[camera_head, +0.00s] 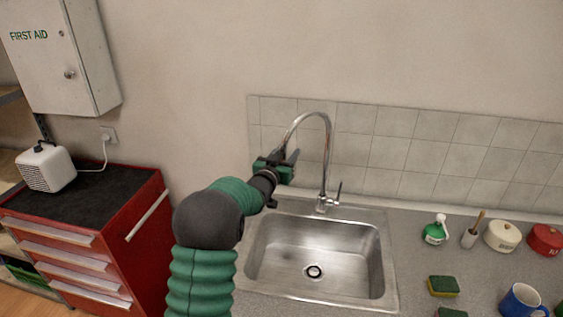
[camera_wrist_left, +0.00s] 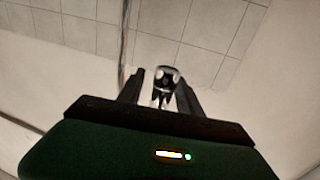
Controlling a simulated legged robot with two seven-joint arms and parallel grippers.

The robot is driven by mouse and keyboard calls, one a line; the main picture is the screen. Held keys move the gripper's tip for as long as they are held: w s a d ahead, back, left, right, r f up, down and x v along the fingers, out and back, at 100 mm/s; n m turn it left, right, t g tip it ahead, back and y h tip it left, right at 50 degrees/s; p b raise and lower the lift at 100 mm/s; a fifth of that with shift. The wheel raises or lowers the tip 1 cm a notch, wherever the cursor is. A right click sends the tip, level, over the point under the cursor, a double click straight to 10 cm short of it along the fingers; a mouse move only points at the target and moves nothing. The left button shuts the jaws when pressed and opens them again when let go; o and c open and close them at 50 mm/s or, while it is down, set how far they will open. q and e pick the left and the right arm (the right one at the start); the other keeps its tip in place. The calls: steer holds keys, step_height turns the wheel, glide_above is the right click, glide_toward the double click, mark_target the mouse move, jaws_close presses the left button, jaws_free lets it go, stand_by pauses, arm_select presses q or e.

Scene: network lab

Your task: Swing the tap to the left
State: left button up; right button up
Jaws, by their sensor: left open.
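The chrome tap (camera_head: 328,150) rises behind the sink, and its curved spout arches over to the left. Its small lever (camera_head: 338,191) is at the base on the right. My left gripper (camera_head: 290,158) is at the down-turned end of the spout, left of the tap's upright. In the left wrist view the dark spout end (camera_wrist_left: 165,84) shows between the two fingers of the left gripper (camera_wrist_left: 160,88), which are open. I cannot tell whether a finger touches it. The upright pipe (camera_wrist_left: 126,45) shows left of the fingers. My right gripper is not in view.
The steel sink basin (camera_head: 315,262) lies below the tap. A green bottle (camera_head: 434,232), a brush holder (camera_head: 469,238), lidded pots (camera_head: 502,237), sponges (camera_head: 443,286) and a blue mug (camera_head: 522,301) stand on the counter at right. A red tool cabinet (camera_head: 95,240) stands at left.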

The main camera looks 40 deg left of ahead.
arm_select(q)
steer(key=b+v, duration=0.3)
steer(key=v, duration=1.3)
steer(key=shift+f, duration=0.1)
steer(key=shift+c, duration=0.4)
